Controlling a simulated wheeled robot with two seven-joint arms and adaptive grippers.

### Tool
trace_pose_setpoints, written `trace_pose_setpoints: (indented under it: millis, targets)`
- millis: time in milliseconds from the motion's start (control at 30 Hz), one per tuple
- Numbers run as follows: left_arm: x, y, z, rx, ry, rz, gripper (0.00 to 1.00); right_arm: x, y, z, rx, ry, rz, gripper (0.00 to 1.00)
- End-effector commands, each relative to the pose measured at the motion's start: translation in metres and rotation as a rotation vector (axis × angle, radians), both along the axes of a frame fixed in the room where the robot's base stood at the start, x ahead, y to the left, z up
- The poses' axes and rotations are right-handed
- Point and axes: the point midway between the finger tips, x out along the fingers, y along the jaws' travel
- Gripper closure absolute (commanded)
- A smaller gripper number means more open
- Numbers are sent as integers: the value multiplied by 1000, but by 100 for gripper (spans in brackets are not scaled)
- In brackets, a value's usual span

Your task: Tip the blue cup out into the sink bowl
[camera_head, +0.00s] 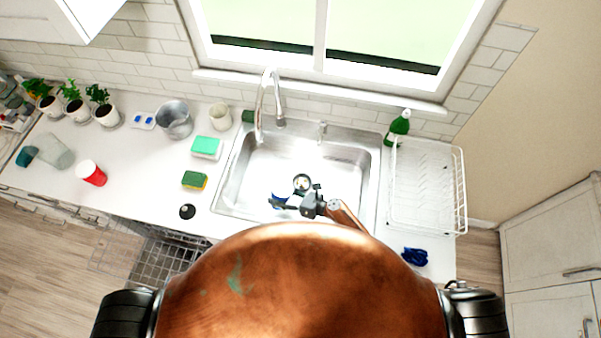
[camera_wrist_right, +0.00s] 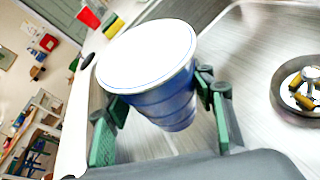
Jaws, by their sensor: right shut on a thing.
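The blue cup (camera_wrist_right: 168,103) is held between the green-padded fingers of my right gripper (camera_wrist_right: 160,98). Its round white mouth (camera_wrist_right: 150,55) faces the upper left of the wrist view; whether anything is inside cannot be told. In the head view a small part of the cup (camera_head: 280,197) shows beside my right gripper (camera_head: 291,203), over the front of the steel sink bowl (camera_head: 255,180). The cup's exact tilt is hard to tell. The drain (camera_head: 302,182) lies just beyond the gripper; it also shows in the wrist view (camera_wrist_right: 306,90). My left gripper is not in view.
A faucet (camera_head: 262,105) stands behind the bowl. To the right are a green bottle (camera_head: 398,127) and a white dish rack (camera_head: 428,185). To the left are sponges (camera_head: 194,180), a metal pot (camera_head: 174,119), a red cup (camera_head: 91,173) and potted plants (camera_head: 105,112).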

Motion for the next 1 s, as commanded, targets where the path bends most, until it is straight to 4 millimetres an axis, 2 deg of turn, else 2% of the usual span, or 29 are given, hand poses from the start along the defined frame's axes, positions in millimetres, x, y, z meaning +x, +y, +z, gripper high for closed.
trace_pose_setpoints:
  millis: [33,100,500,1000]
  targets:
    - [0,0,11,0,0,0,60,-1,2,7,-16,-18,-1,76]
    - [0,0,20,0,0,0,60,-4,3,8,-44,-47,0,76]
    - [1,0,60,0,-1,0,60,-11,11,22,-168,-181,0,76]
    - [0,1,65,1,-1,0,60,-13,13,27,-224,-240,-1,76]
